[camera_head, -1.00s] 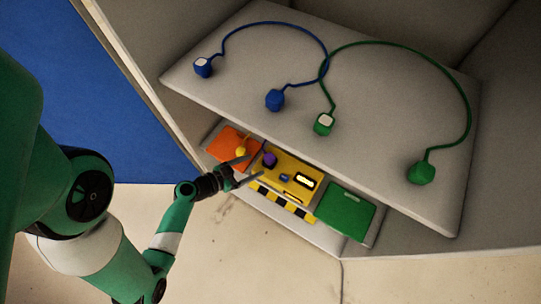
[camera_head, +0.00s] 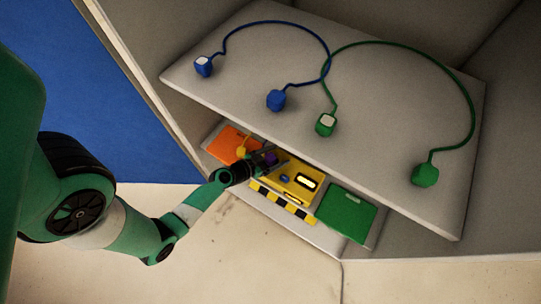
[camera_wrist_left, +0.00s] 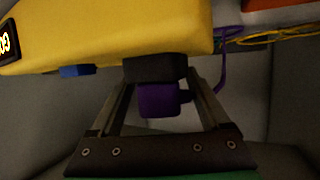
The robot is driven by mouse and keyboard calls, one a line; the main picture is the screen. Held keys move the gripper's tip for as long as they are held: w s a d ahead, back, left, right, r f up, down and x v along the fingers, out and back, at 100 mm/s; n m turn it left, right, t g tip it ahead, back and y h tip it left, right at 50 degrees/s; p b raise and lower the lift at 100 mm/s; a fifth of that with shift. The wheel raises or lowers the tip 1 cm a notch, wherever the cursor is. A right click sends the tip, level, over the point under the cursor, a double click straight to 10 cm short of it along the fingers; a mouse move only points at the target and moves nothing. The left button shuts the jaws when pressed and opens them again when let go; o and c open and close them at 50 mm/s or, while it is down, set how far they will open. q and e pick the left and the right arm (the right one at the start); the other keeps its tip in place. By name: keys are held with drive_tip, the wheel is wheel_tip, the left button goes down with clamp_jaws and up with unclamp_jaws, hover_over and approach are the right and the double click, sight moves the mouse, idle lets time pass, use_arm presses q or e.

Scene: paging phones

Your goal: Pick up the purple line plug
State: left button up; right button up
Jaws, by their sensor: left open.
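The purple line plug (camera_head: 270,158) is at the left end of the yellow device (camera_head: 298,172), partly hidden by my gripper. In the left wrist view the purple plug (camera_wrist_left: 160,100) sits against a dark socket block (camera_wrist_left: 155,69) on the yellow device (camera_wrist_left: 130,30), with a purple cord (camera_wrist_left: 222,65) beside it. My left gripper (camera_head: 272,160) is open, its fingers reaching to either side of the plug. The left wrist view shows the plug between the two fingers (camera_wrist_left: 162,95), with gaps that look clear. My right gripper is not in view.
Above is a grey shelf (camera_head: 350,120) with blue plugs (camera_head: 276,100) and green plugs (camera_head: 425,175) on cords. An orange panel (camera_head: 229,142) is left of the yellow device, with a yellow plug (camera_head: 242,149) near it. A green panel (camera_head: 346,212) is to the right.

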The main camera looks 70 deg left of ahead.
use_arm(q)
clamp_jaws()
idle(0.4)
